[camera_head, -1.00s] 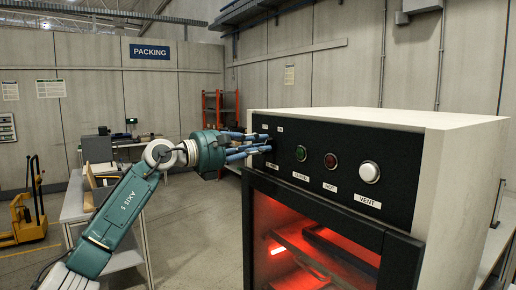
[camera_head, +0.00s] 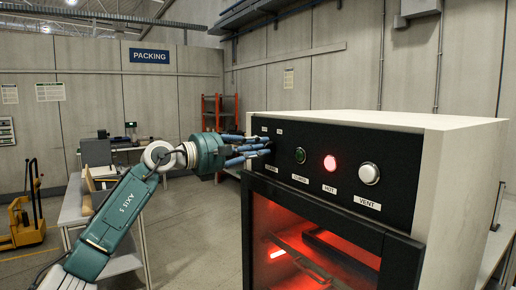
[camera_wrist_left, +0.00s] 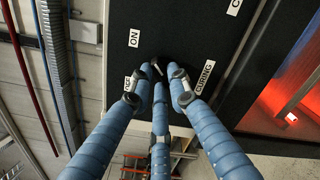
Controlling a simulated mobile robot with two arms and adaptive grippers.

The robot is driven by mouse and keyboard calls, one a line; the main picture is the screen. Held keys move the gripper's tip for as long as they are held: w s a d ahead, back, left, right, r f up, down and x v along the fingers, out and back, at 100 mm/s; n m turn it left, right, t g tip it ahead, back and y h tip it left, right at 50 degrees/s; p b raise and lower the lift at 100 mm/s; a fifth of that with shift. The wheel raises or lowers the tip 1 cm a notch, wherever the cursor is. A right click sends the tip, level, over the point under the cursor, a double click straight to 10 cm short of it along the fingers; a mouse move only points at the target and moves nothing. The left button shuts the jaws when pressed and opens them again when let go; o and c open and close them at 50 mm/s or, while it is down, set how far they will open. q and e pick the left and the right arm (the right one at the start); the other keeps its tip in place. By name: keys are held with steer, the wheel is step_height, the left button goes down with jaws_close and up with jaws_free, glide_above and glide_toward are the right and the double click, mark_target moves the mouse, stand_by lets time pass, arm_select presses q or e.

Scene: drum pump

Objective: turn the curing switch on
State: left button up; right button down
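The black control panel (camera_head: 405,190) is on the front of a pale oven-like cabinet. My left gripper (camera_head: 268,145) reaches it from the left, its blue fingers at the panel's left end. In the left wrist view, my left gripper (camera_wrist_left: 154,80) has its fingertips apart around a small metal switch lever (camera_wrist_left: 156,67). The CURING label (camera_wrist_left: 205,76) is beside one finger, and the ON label (camera_wrist_left: 134,38) is near the lever. The OFF label (camera_wrist_left: 128,82) is partly covered by a finger. I cannot tell which way the lever is set. My right gripper is not in view.
The panel also has a green lamp (camera_head: 300,155), a lit red lamp (camera_head: 330,163) above HOT, and a white VENT knob (camera_head: 369,174). Red light glows behind the cabinet door window (camera_head: 290,250). A yellow pallet truck (camera_head: 28,220) stands far left.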

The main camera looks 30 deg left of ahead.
arm_select(q)
steer(key=o, duration=0.4)
steer(key=shift+o, duration=0.2)
steer(key=v, duration=1.2)
steer(key=shift+f, duration=0.1)
stand_by(0.4)
